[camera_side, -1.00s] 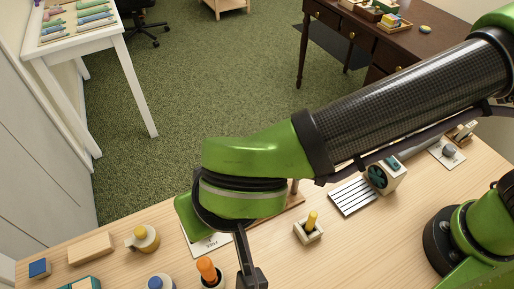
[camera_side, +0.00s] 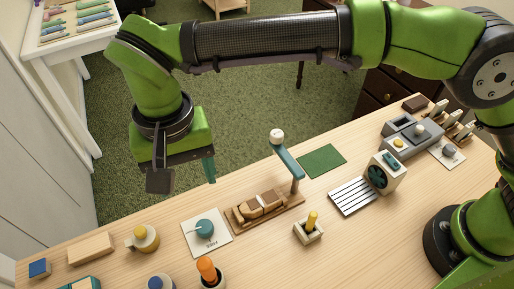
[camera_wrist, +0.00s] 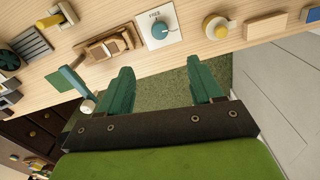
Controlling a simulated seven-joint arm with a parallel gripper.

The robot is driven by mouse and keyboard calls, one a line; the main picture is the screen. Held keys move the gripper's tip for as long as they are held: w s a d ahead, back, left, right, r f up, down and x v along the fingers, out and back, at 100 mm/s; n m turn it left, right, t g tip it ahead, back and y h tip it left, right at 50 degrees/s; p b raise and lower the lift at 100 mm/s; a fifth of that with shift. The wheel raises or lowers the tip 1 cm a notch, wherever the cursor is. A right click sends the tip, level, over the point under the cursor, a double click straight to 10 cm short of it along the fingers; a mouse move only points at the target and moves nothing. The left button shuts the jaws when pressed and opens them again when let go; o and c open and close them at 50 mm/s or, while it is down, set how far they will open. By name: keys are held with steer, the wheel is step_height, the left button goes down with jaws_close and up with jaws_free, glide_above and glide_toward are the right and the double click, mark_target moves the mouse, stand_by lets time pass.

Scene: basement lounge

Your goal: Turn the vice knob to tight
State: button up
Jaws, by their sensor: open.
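A round teal knob (camera_side: 204,228) with a pale pointer line sits on a white card (camera_side: 222,245) on the table.
Right of the card stands a wooden board (camera_side: 262,209) with blocks and a teal lever (camera_side: 287,160) with a white ball. A yellow round knob (camera_side: 145,238) is to the left, an orange-handled item (camera_side: 207,270) in front. A yellow-handled switch (camera_side: 311,224) stands to the right.

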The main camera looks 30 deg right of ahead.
mark_target(204, 226)
step_height(204, 226, down, 17)
steer(key=shift+r, duration=0.15)
stand_by(0.4)
